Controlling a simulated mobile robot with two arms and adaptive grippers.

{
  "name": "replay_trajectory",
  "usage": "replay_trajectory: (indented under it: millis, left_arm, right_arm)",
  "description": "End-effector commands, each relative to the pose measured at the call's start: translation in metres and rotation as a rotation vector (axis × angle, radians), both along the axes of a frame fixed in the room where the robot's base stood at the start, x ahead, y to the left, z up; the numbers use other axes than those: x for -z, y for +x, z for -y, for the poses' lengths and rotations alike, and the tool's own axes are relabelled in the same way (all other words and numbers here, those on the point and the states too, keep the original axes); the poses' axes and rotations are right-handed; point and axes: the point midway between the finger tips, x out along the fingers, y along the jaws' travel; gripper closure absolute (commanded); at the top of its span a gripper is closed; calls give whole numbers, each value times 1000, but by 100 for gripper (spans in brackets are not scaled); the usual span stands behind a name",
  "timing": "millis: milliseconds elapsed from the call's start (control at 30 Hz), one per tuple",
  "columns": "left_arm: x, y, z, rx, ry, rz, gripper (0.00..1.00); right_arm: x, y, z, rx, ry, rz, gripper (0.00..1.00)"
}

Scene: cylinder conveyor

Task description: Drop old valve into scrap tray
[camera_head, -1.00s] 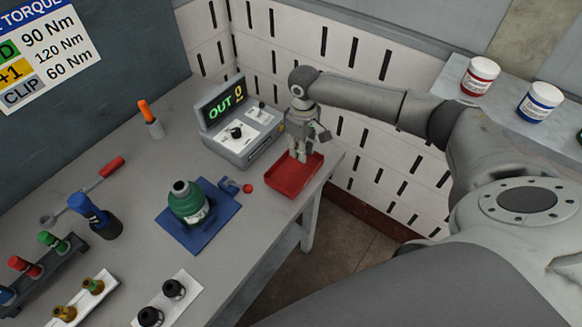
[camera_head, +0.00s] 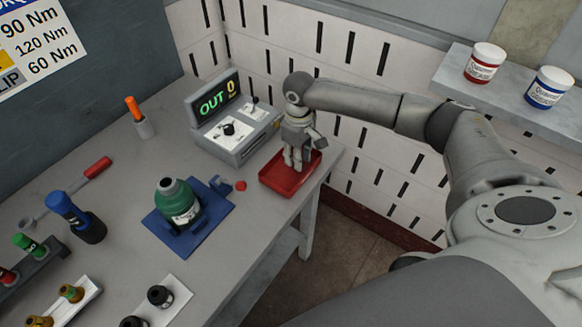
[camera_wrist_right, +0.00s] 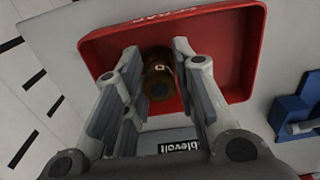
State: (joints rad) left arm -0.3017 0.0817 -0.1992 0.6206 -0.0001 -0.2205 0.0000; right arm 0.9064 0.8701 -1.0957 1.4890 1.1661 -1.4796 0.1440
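My right gripper (camera_head: 293,158) points down over the red scrap tray (camera_head: 268,178) at the table's right corner. The red tray (camera_wrist_right: 235,50) spreads behind the valve in that view. The valve cannot be made out in the head view. My left gripper is in neither view.
Blue and red tools and racks fill the left side.

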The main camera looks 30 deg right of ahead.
Motion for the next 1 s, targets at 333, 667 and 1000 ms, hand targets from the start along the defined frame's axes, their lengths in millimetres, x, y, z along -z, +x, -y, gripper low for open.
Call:
replay_trajectory:
  millis: [333,667,1000]
  left_arm:
    - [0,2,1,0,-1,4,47]
    - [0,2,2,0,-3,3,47]
    - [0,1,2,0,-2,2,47]
  right_arm:
    - [0,0,0,0,0,0,53]
    - [-27,1,0,0,2,4,53]
    - [-97,1,0,0,0,3,53]
